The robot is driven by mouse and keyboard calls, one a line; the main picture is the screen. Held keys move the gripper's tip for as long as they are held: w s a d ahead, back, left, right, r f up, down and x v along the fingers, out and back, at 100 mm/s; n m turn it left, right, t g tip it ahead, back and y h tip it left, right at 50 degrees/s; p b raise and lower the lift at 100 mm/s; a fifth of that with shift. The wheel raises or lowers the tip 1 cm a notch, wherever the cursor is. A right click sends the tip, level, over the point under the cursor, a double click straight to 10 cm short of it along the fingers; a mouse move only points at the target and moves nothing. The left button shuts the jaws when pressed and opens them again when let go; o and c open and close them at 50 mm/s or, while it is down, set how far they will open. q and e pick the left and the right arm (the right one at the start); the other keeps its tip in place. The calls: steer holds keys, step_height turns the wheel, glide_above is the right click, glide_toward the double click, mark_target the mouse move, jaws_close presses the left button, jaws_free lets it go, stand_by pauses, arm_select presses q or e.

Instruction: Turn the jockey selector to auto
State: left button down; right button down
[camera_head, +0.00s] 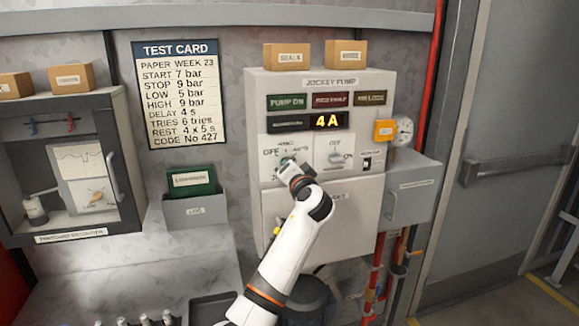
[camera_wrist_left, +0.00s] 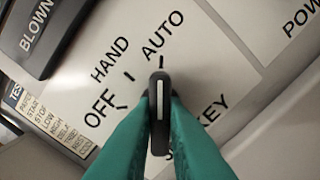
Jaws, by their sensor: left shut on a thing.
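The jockey selector (camera_wrist_left: 160,100) is a dark, upright bar knob with a white line, on a pale plate marked OFF, HAND and AUTO. In the left wrist view its white line points up the picture, in line with the tick under AUTO. My left gripper (camera_wrist_left: 160,118) is shut on it, with a green finger against each side. In the head view my left gripper (camera_head: 287,163) is at the pump panel (camera_head: 322,82) and hides most of the knob. The lower part of the plate's lettering is covered by the fingers. My right gripper is not in view.
A second selector (camera_head: 336,156) sits just right of my left gripper. Above are the lit 4 A display (camera_head: 330,121) and several indicator labels. A yellow box (camera_head: 385,130) and round gauge (camera_head: 403,130) stick out at right. A grey side box (camera_head: 413,190) juts out below them.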

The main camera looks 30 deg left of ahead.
arm_select(q)
steer(key=shift+f, duration=0.15)
stand_by(0.3)
steer(key=c, duration=1.5)
jaws_free()
steer(key=shift+o, duration=0.2)
steer(key=b+v, duration=0.4)
steer(key=v, duration=0.8)
